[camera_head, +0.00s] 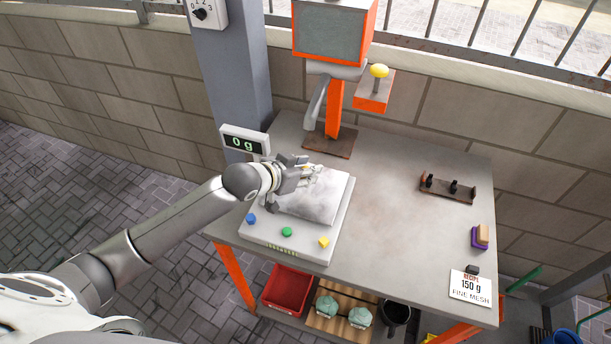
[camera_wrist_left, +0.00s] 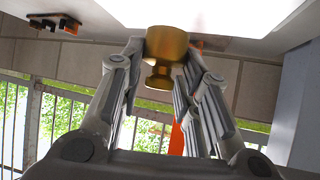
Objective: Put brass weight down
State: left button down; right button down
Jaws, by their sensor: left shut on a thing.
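My left gripper (camera_head: 304,173) is shut on the brass weight (camera_wrist_left: 167,44) over the far part of the scale's pale plate (camera_head: 312,205). In the left wrist view, the weight has a wide gold body and a narrower knob, with the gripper's fingers (camera_wrist_left: 163,58) on either side. In the head view the fingers mostly hide it. Its wide end faces the white plate surface; I cannot tell whether they touch. The scale display (camera_head: 244,142) reads 0 g. My right gripper is not in view.
Blue, green and yellow buttons (camera_head: 287,231) line the scale's front. A "150 g FINE MESH" card (camera_head: 470,287), purple and tan blocks (camera_head: 480,237) and a dark rack (camera_head: 447,188) stand at right. An orange-framed machine (camera_head: 334,100) stands behind. The table's middle is clear.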

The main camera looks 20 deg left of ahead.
pick_arm(q)
jog(key=shift+w+a+f, duration=0.1)
jog(key=shift+w+f, duration=0.2)
jog(key=shift+f, duration=0.1)
notch_tip(320, 180, down, 2)
jog(key=shift+f+p, duration=0.1)
jog(key=shift+p, duration=0.6)
jog(key=shift+f, duration=0.3)
jog(key=shift+f, duration=0.1)
jog(key=c, duration=1.1)
grip_release()
jog(key=shift+f, duration=0.1)
jog(key=shift+s, duration=0.1)
